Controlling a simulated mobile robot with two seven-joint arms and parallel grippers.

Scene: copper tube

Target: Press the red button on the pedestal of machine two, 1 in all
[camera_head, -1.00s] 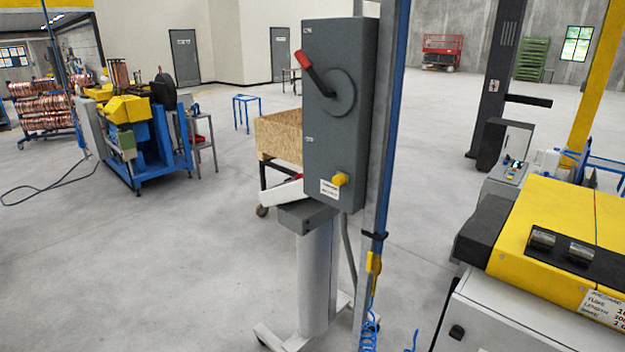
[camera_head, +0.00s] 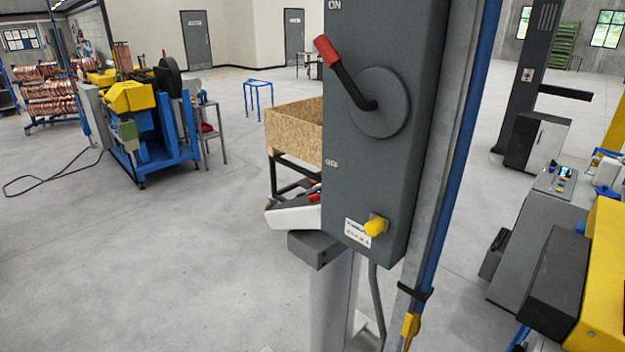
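A pedestal stands close ahead, with a light grey post (camera_head: 325,300) and a dark grey head (camera_head: 305,250). A white sloped panel (camera_head: 292,216) shows just above it, with a small red part (camera_head: 314,197) at its upper edge. The grey switch box hides the rest of that panel, so I cannot tell if the red part is a button. No readable mark says which machine the pedestal belongs to. Neither of my grippers is in view.
The tall grey switch box (camera_head: 385,170), with a red-tipped lever (camera_head: 335,60) and yellow knob (camera_head: 376,226), blocks the near middle. A wooden crate (camera_head: 293,127) stands behind. A yellow-topped machine (camera_head: 605,290) is close right. The floor at left is open.

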